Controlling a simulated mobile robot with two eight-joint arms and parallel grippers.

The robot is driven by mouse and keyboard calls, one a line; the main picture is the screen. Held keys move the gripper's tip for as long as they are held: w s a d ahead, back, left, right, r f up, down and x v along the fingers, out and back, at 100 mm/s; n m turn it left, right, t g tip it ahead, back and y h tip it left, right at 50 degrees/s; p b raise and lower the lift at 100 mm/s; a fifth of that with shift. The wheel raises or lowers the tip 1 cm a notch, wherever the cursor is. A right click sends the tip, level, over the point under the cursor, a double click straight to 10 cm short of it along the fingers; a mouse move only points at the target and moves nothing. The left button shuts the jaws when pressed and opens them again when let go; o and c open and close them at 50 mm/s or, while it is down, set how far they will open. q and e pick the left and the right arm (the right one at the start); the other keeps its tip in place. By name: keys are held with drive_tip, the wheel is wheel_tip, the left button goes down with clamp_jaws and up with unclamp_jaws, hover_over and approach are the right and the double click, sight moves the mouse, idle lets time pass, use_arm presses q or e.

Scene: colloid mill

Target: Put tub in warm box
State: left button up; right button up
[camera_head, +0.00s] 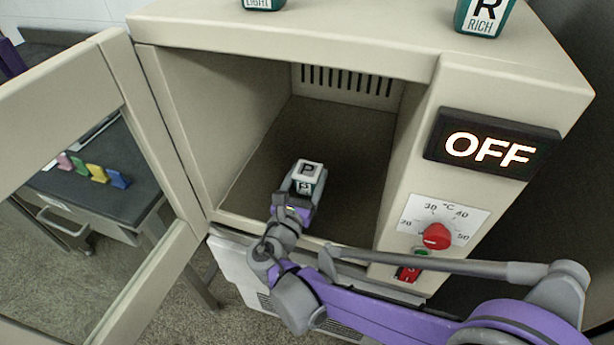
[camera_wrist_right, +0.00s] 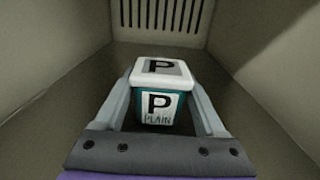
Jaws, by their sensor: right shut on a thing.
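The warm box (camera_head: 215,225) is a beige cabinet with its glass door (camera_head: 115,80) swung open to the left. Its sign (camera_head: 490,150) reads OFF. A tub (camera_head: 309,170) with a white lid and teal sides, marked P, is inside the chamber near its front opening. In the right wrist view the tub (camera_wrist_right: 160,98) shows the label PLAIN. My right gripper (camera_head: 301,187) reaches in through the opening and is shut on the tub, one finger on each side. I cannot tell whether the tub touches the chamber floor. My left gripper is not in view.
Two other tubs stand on top of the box, one marked RICH (camera_head: 484,16) and one marked LIGHT (camera_head: 263,4). A red dial (camera_head: 436,236) and red switch (camera_head: 408,273) are on the front panel. The chamber floor (camera_head: 330,125) behind the tub is clear. Slotted vents (camera_wrist_right: 160,14) line the back wall.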

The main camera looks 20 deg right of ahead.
drive_tip(key=shift+f, duration=0.15)
drive_tip(key=o, duration=1.5)
drive_tip(key=shift+s+a+r, duration=0.2)
drive_tip(key=p+v, duration=0.1)
drive_tip(key=v, duration=1)
drive_tip(key=shift+s+a+p, duration=0.1)
drive_tip(key=shift+s+p, duration=0.1)
drive_tip(key=shift+p, duration=0.1)
